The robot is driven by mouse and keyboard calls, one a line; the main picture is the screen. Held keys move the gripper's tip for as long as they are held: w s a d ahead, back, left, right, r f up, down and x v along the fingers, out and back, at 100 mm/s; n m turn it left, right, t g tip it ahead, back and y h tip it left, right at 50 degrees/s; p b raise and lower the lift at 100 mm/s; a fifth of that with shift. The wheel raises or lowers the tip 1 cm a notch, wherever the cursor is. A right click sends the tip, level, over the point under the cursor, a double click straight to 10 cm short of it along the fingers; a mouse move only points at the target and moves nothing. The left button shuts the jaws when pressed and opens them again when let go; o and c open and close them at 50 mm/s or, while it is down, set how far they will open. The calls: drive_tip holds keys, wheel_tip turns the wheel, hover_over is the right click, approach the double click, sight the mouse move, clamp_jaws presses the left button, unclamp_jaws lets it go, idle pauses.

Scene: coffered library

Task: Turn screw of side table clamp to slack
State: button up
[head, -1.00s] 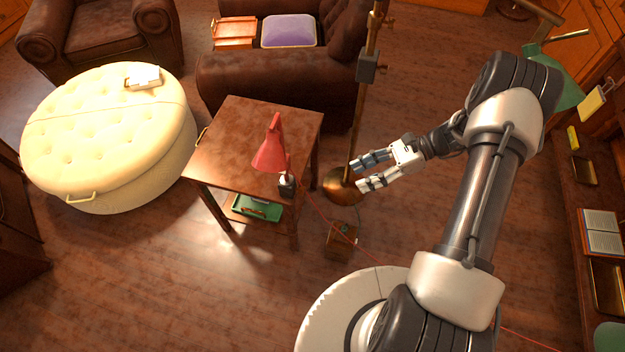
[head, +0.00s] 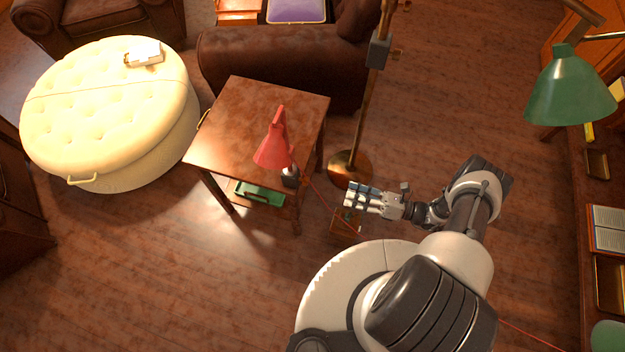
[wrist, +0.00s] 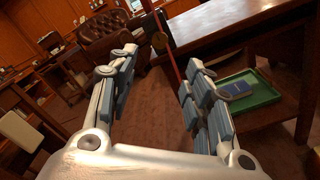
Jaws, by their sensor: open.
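The side table (head: 245,115) is brown wood, with the red lamp (head: 272,150) held at its near right corner by a dark clamp (head: 290,177). In the wrist view the clamp (wrist: 150,22) is at the top centre against the table edge (wrist: 240,35). A round brass screw end (wrist: 160,41) shows under it. My gripper (head: 347,197) is open and empty, to the right of the clamp and apart from it, fingers pointing left. In the wrist view my gripper (wrist: 157,72) has the screw end beyond and above the gap between its fingers.
A red cord (head: 325,202) runs down from the lamp past my fingers. A green tray (head: 260,193) lies on the table's lower shelf. A brass stand (head: 351,168) rises behind my gripper; a small wooden box (head: 343,224) is on the floor below. A cream ottoman (head: 110,110) stands left.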

sight(308, 181)
drive_tip(key=b+x, duration=0.1)
drive_tip(key=x, duration=1.3)
drive_tip(key=shift+a, duration=0.15)
drive_tip(key=shift+c, duration=0.5)
drive_tip(key=c, duration=1)
